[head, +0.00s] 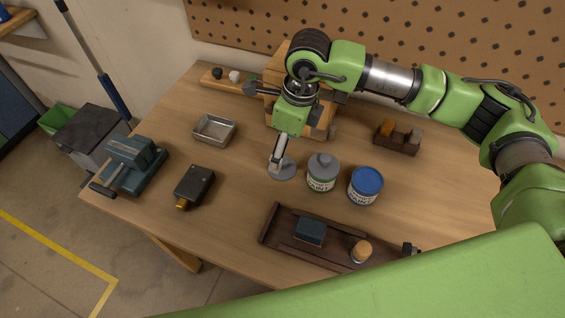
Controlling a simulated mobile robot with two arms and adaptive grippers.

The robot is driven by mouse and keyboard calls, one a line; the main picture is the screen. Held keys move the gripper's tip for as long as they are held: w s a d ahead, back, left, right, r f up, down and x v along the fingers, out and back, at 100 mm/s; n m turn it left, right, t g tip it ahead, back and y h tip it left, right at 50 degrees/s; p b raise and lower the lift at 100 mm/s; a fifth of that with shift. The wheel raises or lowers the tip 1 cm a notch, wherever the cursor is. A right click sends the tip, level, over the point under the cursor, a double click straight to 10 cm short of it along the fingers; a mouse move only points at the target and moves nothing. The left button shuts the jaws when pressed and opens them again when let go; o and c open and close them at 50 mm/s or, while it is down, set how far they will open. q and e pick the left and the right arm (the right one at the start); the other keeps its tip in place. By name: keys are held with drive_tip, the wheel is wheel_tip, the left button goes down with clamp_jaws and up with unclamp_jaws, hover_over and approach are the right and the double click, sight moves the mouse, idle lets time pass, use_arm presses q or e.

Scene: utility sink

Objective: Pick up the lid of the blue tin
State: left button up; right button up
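The blue tin (364,187) stands upright on the workbench, right of centre, with a round blue top and a white label. Whether that top is a lid or the tin's open contents, I cannot tell. A flat grey disc (284,174), like a lid, is left of the tins, at or just above the bench. My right gripper (275,163) points down at this disc, its fingertips over or touching it. The fingers look close together, but a grip on the disc cannot be made out. My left gripper is out of view.
A dark wooden tray (285,238) is in front. A metal pan (214,130), a black box (194,186) and a vise (133,163) are left. A wooden block (397,138) is behind right.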

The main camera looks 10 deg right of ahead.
sight(284, 161)
drive_tip(key=shift+s+f+p, duration=0.15)
drive_tip(key=shift+f+p, duration=0.15)
drive_tip(key=shift+f, duration=0.05)
drive_tip(key=f, duration=0.1)
drive_tip(key=f+p, duration=0.1)
drive_tip(key=f, duration=0.1)
drive_tip(key=shift+s+a+f, duration=0.1)
drive_tip(key=shift+a+f, duration=0.1)
drive_tip(key=shift+f, duration=0.05)
drive_tip(key=shift+f+p, duration=0.3)
drive_tip(key=shift+f, duration=0.2)
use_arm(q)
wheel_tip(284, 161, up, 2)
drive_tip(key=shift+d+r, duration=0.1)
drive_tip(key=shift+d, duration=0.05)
use_arm(e)
clamp_jaws()
